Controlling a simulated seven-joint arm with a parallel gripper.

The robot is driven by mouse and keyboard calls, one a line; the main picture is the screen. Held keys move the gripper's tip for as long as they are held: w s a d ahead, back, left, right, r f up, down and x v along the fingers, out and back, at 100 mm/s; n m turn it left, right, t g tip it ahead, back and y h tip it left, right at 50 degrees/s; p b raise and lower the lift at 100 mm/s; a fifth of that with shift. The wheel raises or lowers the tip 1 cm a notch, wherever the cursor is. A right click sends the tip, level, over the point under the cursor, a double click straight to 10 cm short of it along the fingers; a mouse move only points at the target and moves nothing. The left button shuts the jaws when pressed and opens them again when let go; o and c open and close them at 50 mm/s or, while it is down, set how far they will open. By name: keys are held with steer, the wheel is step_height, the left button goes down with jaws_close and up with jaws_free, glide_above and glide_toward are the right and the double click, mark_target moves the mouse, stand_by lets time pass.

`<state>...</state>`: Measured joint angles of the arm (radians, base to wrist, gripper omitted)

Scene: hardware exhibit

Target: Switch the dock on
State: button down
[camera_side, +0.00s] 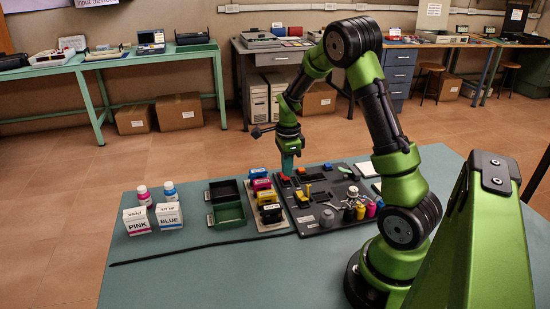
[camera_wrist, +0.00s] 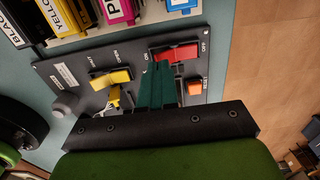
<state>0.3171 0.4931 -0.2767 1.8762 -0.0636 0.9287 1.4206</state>
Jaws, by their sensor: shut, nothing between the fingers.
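The dark control panel (camera_wrist: 75,70) fills the middle of the wrist view. A red rocker switch (camera_wrist: 178,53) sits on it, with OFF lettered at its right end and what looks like ON near its left end. My gripper (camera_wrist: 160,68) is shut and empty, its teal fingertips at the red switch's near edge, toward the left half. I cannot tell whether they touch it. In the side view my gripper (camera_side: 288,169) points down over the back left corner of the panel (camera_side: 322,222). The fingers hide part of the switch area.
A yellow rocker (camera_wrist: 110,78) lettered OPEN, a yellow lever (camera_wrist: 114,99) and an orange button (camera_wrist: 195,89) are close by. A rack of ink cartridges (camera_side: 263,190), green tray (camera_side: 228,217) and PINK and BLUE boxes (camera_side: 168,216) stand left. The panel's right side holds several small bottles.

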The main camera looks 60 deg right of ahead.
mark_target(286, 179)
steer(key=shift+f, duration=1.1)
stand_by(0.4)
steer(key=shift+r, duration=3.5)
steer(key=shift+w+a, duration=0.1)
steer(key=s+a+r+n+t+y, duration=0.15)
steer(key=a+r+n+t, duration=0.45)
steer(key=a+r, duration=0.8)
steer(key=s+a+n+t, duration=0.1)
steer(key=s+a+n, duration=0.9)
steer(key=n, duration=0.7)
steer(key=shift+r, duration=0.35)
